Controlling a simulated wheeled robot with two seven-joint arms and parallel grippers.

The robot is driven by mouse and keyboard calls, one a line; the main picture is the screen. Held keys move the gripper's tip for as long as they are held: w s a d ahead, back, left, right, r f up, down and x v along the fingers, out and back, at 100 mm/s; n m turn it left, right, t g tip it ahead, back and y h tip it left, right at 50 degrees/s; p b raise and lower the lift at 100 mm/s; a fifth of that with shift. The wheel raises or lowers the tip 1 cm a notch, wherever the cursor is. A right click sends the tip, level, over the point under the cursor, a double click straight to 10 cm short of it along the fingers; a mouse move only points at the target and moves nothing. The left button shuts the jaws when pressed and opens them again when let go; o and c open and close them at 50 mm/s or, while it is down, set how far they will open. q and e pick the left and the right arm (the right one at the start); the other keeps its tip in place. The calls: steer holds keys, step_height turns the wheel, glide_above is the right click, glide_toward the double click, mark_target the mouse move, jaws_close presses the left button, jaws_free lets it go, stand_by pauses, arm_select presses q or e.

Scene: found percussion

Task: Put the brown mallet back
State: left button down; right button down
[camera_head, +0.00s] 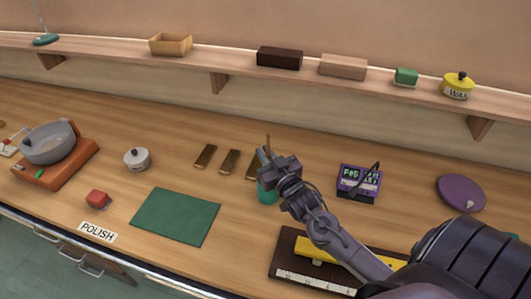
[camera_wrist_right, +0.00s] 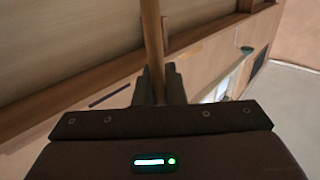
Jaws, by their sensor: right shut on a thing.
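My right gripper (camera_head: 266,157) is shut on a thin brown stick, the brown mallet (camera_head: 268,141), which stands up above the fingertips. In the right wrist view the mallet's shaft (camera_wrist_right: 152,40) runs up from between the fingers (camera_wrist_right: 158,85). I cannot see the mallet's head. A teal cup-like holder (camera_head: 267,191) stands on the bench just below and behind the gripper, partly hidden by it. I cannot tell whether the mallet's lower end is inside the holder. My left gripper is not in view.
Several brown bars (camera_head: 229,161) lie left of the holder. A purple device (camera_head: 359,182) and purple disc (camera_head: 461,193) are to the right. A dark board (camera_head: 285,262) lies under my right arm.

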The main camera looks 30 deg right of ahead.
steer(key=shift+f, duration=0.2)
steer(key=c, duration=1.5)
jaws_free()
steer(key=s+b, duration=0.3)
steer(key=s, duration=0.9)
steer(key=shift+a+r, duration=0.15)
steer(key=shift+a, duration=0.3)
